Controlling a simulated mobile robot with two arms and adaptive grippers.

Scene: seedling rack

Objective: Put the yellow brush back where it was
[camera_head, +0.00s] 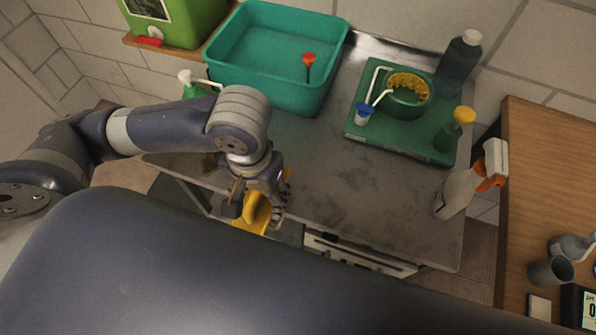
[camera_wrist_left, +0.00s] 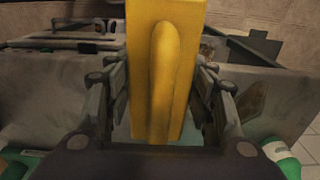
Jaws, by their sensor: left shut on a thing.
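The yellow brush (camera_head: 256,214) is in my left gripper (camera_head: 256,203), near the front edge of the grey counter in the head view. In the left wrist view the brush (camera_wrist_left: 165,75) stands between the two fingers of the gripper (camera_wrist_left: 165,110), which are shut on its sides. A groove runs along its yellow face. Its far end and any bristles are hidden. My right gripper is in neither view.
A teal basin (camera_head: 225,72) with a red-tipped tool (camera_head: 309,62) stands at the back. A green tray (camera_head: 360,128) holds a bowl (camera_head: 407,102) and bottles at the right. A spray bottle (camera_head: 455,193) stands at the counter's right edge. The middle of the counter (camera_head: 350,190) is clear.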

